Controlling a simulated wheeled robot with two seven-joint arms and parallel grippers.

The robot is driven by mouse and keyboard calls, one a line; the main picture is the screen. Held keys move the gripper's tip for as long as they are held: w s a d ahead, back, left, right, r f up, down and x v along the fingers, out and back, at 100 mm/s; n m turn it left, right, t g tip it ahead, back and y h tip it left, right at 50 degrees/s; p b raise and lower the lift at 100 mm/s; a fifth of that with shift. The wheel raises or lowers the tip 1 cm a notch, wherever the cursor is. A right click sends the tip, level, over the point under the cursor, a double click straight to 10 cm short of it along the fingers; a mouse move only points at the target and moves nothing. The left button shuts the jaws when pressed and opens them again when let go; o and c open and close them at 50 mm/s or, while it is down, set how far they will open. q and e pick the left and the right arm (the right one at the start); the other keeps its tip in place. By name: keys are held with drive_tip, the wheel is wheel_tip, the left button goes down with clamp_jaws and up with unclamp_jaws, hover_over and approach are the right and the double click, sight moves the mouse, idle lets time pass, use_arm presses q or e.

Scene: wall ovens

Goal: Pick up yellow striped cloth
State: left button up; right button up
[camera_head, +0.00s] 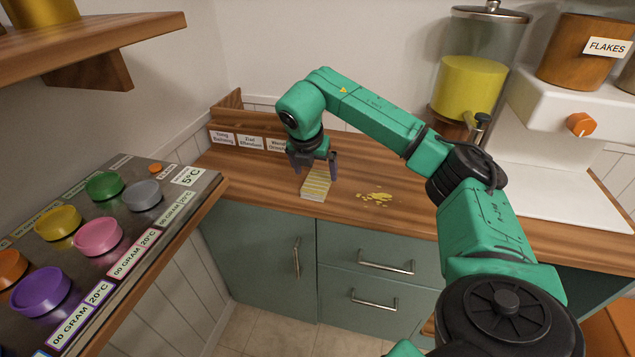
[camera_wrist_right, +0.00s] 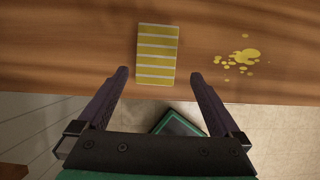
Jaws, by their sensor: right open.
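The yellow striped cloth (camera_head: 316,184) lies folded on the wooden counter near its front edge. In the right wrist view the cloth (camera_wrist_right: 157,54) is ahead of the fingers, roughly centred between their lines. My right gripper (camera_head: 316,173) is above the cloth in the head view, fingers pointing down. In the right wrist view the gripper (camera_wrist_right: 158,76) is open and empty, with a finger on each side. The fingertips do not appear to touch the cloth. My left gripper is not in view.
Yellow spilled flakes (camera_head: 374,197) lie right of the cloth. A wooden box with labels (camera_head: 250,138) stands behind. A dispenser (camera_head: 470,75) and a white machine (camera_head: 560,130) stand at the right. A panel with coloured knobs (camera_head: 100,220) is at the left. Drawers (camera_head: 370,280) are below.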

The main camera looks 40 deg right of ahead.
sight(317, 182)
drive_tip(key=shift+w+d+f+p, duration=0.25)
drive_tip(key=shift+w+f, duration=0.15)
drive_tip(key=shift+f, duration=0.25)
drive_tip(key=shift+w+d+f+p, duration=0.1)
drive_tip(key=shift+w+d+f, duration=0.1)
drive_tip(key=shift+w+f, duration=0.3)
drive_tip(key=p+x, duration=0.1)
drive_tip(key=x, duration=0.2)
drive_tip(key=shift+s+d, duration=0.1)
drive_tip(key=shift+s, duration=0.05)
drive_tip(key=shift+d+f, duration=0.15)
drive_tip(key=shift+f, duration=0.3)
use_arm(q)
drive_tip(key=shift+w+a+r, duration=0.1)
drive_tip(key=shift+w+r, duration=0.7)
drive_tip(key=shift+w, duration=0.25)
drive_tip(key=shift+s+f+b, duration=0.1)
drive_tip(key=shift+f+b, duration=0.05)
drive_tip(key=shift+b, duration=0.15)
use_arm(e)
drive_tip(key=shift+f, duration=0.25)
drive_tip(key=c, duration=1.2)
drive_tip(key=shift+r, duration=0.5)
wheel_tip(317, 182, up, 20)
drive_tip(key=shift+f, duration=0.2)
